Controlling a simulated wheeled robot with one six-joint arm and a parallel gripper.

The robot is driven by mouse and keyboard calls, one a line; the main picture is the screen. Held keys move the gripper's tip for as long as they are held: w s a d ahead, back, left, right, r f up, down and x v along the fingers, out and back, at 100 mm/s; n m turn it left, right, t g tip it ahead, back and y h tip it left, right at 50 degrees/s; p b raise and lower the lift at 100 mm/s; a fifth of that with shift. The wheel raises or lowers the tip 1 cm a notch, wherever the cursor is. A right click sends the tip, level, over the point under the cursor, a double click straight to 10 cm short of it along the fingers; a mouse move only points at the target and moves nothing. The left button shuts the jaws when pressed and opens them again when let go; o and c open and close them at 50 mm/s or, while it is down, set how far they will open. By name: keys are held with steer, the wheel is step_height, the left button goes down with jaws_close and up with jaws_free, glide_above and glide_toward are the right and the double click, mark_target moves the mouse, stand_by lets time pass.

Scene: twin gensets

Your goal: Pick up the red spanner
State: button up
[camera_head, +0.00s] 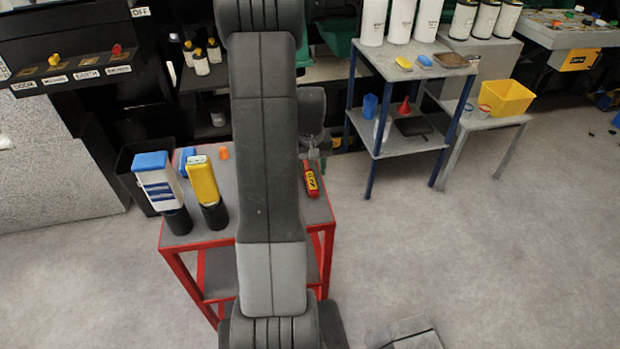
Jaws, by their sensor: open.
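A small red tool with a yellow patch (311,182) lies on the right part of the red-framed table (322,211). It is the only red tool I make out on this table, and I cannot tell for certain that it is the spanner. My gripper (314,163) is at the table's right side, just beyond the red tool in the picture. It is small in view, and its jaws are open with nothing seen between them. I cannot tell its height above the table. My arm hides the middle of the table.
A white-and-blue container (158,182) and a yellow container (203,180) stand in dark holders at the table's left. An orange piece (224,153) sits behind them. A blue-legged shelf (405,140) stands at back right.

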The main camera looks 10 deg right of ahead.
mark_target(310, 175)
steer(key=shift+f, duration=1.1)
jaws_close()
steer(key=shift+r, duration=0.1)
step_height(310, 175, up, 10)
